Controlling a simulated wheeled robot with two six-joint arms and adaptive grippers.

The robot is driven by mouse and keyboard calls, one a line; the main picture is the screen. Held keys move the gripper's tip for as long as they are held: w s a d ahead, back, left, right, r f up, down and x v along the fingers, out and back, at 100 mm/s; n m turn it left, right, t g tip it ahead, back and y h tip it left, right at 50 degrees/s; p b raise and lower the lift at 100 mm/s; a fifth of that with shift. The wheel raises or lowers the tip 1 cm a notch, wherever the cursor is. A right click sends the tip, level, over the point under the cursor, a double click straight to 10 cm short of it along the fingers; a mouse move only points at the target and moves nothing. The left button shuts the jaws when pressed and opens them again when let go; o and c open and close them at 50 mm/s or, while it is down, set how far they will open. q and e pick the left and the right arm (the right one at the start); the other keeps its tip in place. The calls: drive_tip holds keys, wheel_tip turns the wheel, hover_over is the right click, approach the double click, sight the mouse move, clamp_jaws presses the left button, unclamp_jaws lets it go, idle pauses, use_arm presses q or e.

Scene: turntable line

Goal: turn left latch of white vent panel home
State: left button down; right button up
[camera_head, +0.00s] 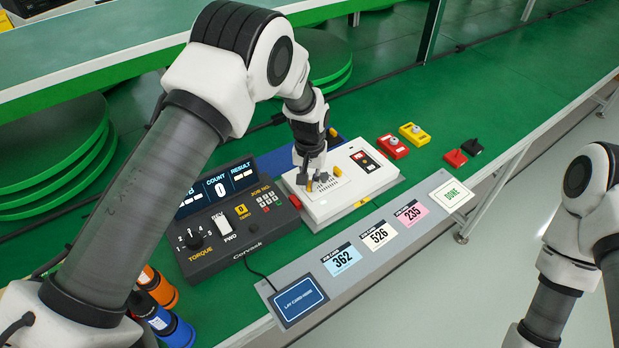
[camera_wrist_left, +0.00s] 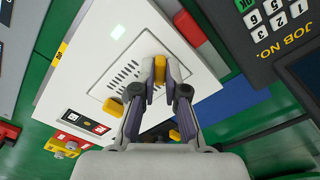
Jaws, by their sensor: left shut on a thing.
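The white vent panel (camera_head: 347,191) is the slotted plate on top of a white box, on the green table in the head view. It also shows in the left wrist view (camera_wrist_left: 117,72), with its slots facing up. My left gripper (camera_head: 311,185) reaches down onto it. In the left wrist view its fingertips (camera_wrist_left: 160,72) are shut on the yellow left latch (camera_wrist_left: 160,67) at the panel's edge. The fingers hide much of that latch, so its exact angle cannot be told. Another yellow latch (camera_wrist_left: 112,107) stands at the panel's other side, clear of the fingers.
A dark control console (camera_head: 236,218) stands close on the left of the box. Red (camera_head: 392,146) and yellow (camera_head: 414,133) blocks lie behind it to the right. A grey strip with job cards (camera_head: 340,260) runs along the front.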

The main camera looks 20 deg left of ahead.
use_arm(q)
drive_tip(key=shift+f+m, duration=0.1)
drive_tip(key=shift+m, duration=0.3)
drive_tip(key=c, duration=1.6)
unclamp_jaws()
drive_tip(key=shift+o, duration=0.6)
drive_tip(key=shift+w+d, duration=0.1)
wheel_tip(320, 180, up, 12)
